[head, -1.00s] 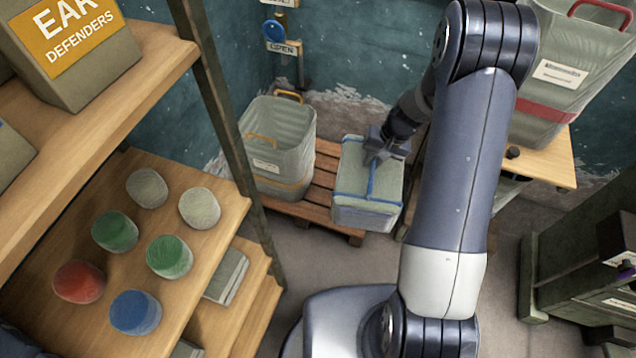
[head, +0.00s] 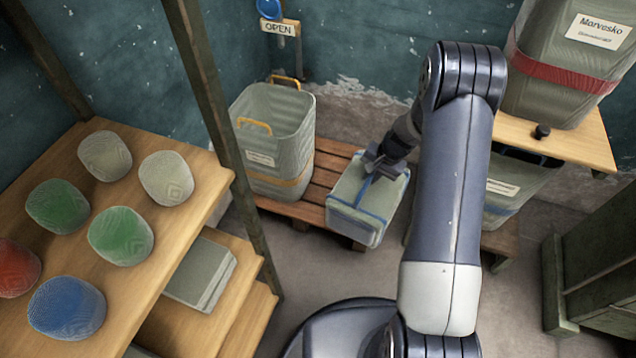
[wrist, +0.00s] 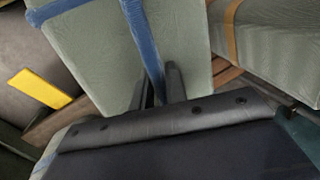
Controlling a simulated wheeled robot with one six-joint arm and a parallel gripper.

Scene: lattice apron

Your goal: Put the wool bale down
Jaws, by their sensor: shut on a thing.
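The wool bale (head: 352,210) is a pale grey-green block tied with blue straps. It shows in the head view over the front right part of a slatted wooden pallet (head: 327,172). My gripper (head: 378,168) is at the top of the bale, shut on its blue strap. In the wrist view the bale (wrist: 95,60) fills the upper middle, and the two dark fingers of my gripper (wrist: 160,85) stand on either side of the blue strap. I cannot tell whether the bale's underside touches the pallet.
A grey-green bin (head: 275,140) with yellow handles stands on the pallet left of the bale. Wooden shelves with coloured round lids (head: 120,235) are at left. A bin with a red band (head: 560,70) stands on a wooden table (head: 560,140) at right. Open floor lies in front.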

